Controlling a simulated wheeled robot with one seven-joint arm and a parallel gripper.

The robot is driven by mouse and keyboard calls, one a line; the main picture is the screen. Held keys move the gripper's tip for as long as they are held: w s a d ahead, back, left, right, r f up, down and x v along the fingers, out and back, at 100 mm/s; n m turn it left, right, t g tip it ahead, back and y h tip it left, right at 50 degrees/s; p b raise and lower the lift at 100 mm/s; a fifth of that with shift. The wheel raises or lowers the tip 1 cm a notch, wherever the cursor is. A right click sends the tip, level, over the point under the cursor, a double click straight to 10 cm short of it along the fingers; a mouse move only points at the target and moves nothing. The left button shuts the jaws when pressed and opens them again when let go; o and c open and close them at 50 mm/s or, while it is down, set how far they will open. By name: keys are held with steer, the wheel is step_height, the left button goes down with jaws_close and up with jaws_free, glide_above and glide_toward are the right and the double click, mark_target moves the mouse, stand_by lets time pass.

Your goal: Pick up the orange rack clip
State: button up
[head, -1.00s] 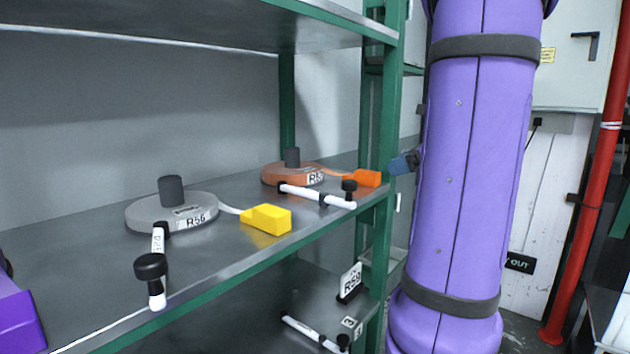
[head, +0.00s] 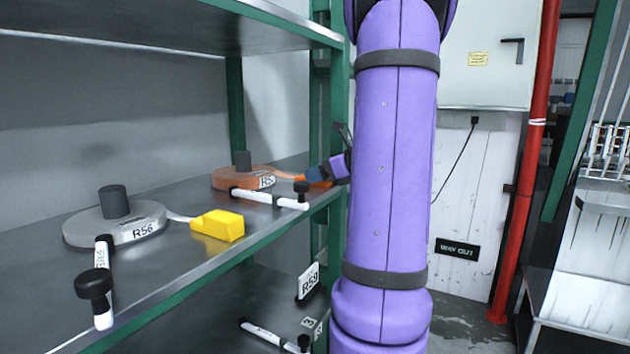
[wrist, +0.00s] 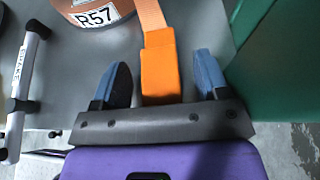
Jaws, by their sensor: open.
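The orange rack clip (wrist: 160,72) is a block on the end of an orange webbing strap (wrist: 151,17) in the wrist view. The strap comes from the orange roll (head: 240,178) labelled R57 on the shelf. In the wrist view my gripper (wrist: 163,75) is open, with one blue finger on each side of the clip. In the head view my arm and gripper cover most of the clip (head: 317,176).
A green rack post (wrist: 275,60) stands close to the right of my gripper. A white bar with black ends (head: 270,198) lies in front of the orange roll. A grey roll (head: 80,232) labelled R56 with a yellow clip (head: 218,224) sits further left.

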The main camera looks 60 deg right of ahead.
steer(key=shift+w+f, duration=0.2)
steer(key=shift+w, duration=0.35)
steer(key=c, duration=1)
